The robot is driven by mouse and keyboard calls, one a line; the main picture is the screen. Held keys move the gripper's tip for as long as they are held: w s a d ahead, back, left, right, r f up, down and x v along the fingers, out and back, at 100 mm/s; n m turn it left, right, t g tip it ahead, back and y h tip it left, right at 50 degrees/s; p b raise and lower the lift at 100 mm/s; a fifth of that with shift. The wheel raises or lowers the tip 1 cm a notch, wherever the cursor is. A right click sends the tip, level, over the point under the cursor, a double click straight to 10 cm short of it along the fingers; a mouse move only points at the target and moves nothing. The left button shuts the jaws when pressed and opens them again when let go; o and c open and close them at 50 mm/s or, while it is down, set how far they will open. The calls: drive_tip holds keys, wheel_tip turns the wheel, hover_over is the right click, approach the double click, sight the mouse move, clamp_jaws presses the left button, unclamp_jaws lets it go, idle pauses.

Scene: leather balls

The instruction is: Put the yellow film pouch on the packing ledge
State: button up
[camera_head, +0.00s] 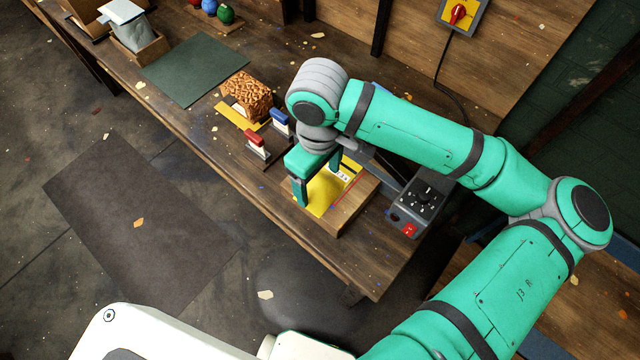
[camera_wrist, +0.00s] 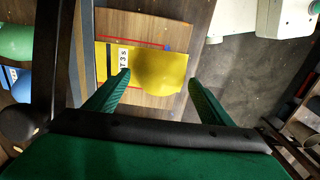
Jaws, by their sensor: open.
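The yellow film pouch (camera_head: 323,198) lies flat on a raised wooden ledge with a red line (camera_head: 352,203), which looks like the packing ledge. In the wrist view the pouch (camera_wrist: 160,70) shows a bulging yellow part, a black stripe and a white printed label. The ledge's wood and red line (camera_wrist: 137,41) show beside it. My gripper (camera_head: 319,188) is over the pouch with its fingers apart. In the wrist view the open gripper (camera_wrist: 158,78) has one fingertip near the label end and the other near the plain end. I cannot tell whether the fingers touch the pouch.
Behind the ledge stand a red-topped stamp (camera_head: 256,142), a blue-topped stamp (camera_head: 280,122) and a brown patterned block (camera_head: 248,95). A black control box (camera_head: 418,208) is close on the right. A green mat (camera_head: 194,71) lies bare farther along the bench.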

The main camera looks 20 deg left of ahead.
drive_tip(key=shift+f, duration=1.15)
drive_tip(key=c, duration=1.5)
drive_tip(key=shift+o, duration=0.2)
drive_tip(key=shift+r, duration=0.15)
